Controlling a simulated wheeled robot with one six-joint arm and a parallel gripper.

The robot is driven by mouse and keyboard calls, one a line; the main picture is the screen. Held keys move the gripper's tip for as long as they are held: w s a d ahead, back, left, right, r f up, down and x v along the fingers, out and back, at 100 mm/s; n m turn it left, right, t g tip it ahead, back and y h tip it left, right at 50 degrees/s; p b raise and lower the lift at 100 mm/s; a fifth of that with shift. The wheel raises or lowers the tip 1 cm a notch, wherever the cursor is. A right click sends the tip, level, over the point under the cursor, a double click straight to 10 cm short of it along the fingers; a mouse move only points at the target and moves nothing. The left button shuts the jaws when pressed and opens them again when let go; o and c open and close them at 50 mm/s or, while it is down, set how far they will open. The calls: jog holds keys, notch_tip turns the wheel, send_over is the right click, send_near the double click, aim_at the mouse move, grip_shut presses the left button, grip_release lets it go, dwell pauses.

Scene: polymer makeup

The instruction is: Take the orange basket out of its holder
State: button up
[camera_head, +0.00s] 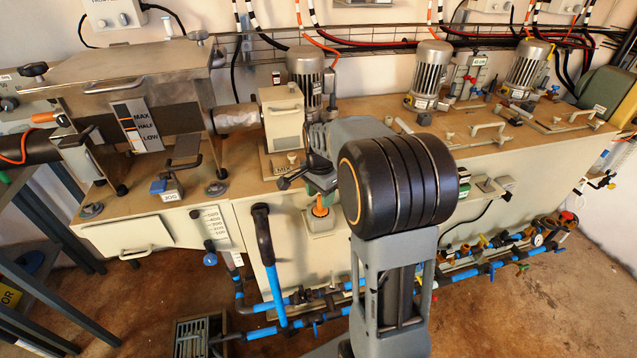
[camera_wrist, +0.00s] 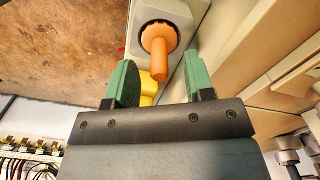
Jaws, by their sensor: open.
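The orange basket (camera_wrist: 158,45) shows in the wrist view as an orange stem with a rounded end, set in a round black opening. The opening is in a pale box-like holder (camera_wrist: 190,12). My gripper (camera_wrist: 160,76) is open, with one green finger on each side of the orange stem's near end and visible gaps to both. I cannot tell how deep the stem lies between the fingers. In the head view the orange basket (camera_head: 320,206) shows small on its holder (camera_head: 320,222), at the bench front. My arm hides most of my gripper there.
A yellow part (camera_wrist: 148,92) shows behind the fingers in the wrist view. The bench (camera_head: 390,138) carries motors (camera_head: 430,70) and a steel machine (camera_head: 140,85). A blue pipe (camera_head: 267,255) stands left of the holder. Brown floor (camera_head: 150,300) lies open in front.

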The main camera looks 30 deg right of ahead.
aim_at(320, 210)
jog(key=shift+f, duration=1.95)
grip_shut()
